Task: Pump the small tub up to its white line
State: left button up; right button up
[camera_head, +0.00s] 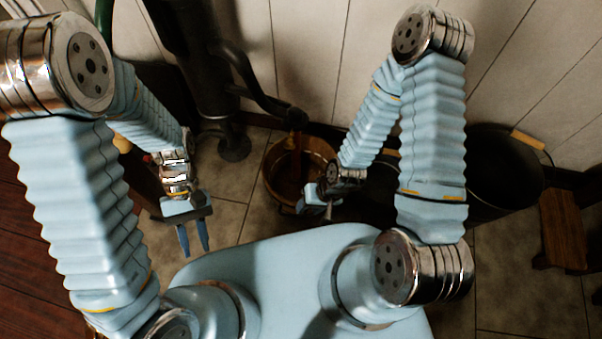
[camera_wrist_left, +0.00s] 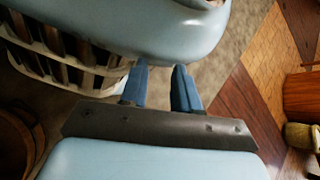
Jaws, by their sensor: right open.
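The small wooden tub (camera_head: 275,181) stands on the tiled floor under the spout (camera_head: 296,118) of a dark iron pump (camera_head: 205,85). Its inside looks brown and shadowed, and I cannot make out a white line or the water level. My right gripper (camera_head: 328,210) is open at the tub's near right rim; whether it touches the rim is unclear. My left gripper (camera_head: 194,240) hangs left of the tub, fingers down, with an empty gap between its blue fingers. The left wrist view shows the same gap (camera_wrist_left: 160,85). The pump's upper part is cut off by the frame.
A large dark bucket (camera_head: 505,172) with a wooden handle grip stands at the right, partly behind my right arm. A small wooden stool (camera_head: 562,228) is beside it. A plank wall (camera_head: 310,60) closes off the back. Bare tiles (camera_head: 225,220) lie between my left gripper and the tub.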

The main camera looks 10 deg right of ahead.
pick_arm(q)
jog(key=o, duration=0.8)
jog(key=shift+c, duration=0.2)
jog(key=v, duration=1.1)
jog(key=d+f+t+h, duration=0.1)
jog(key=d+f+t, duration=0.1)
jog(key=f, duration=0.6)
jog(key=d+f+m+t+h, duration=0.1)
jog(key=f+t, duration=0.3)
jog(key=f, duration=0.4)
jog(key=d+f+m+t+h, duration=0.1)
jog(key=d+f+t+h, duration=0.1)
jog(key=f, duration=0.5)
jog(key=shift+s+d+f+t+h, duration=0.25)
jog(key=shift+d+f+t+h, duration=0.25)
jog(key=shift+t, duration=0.6)
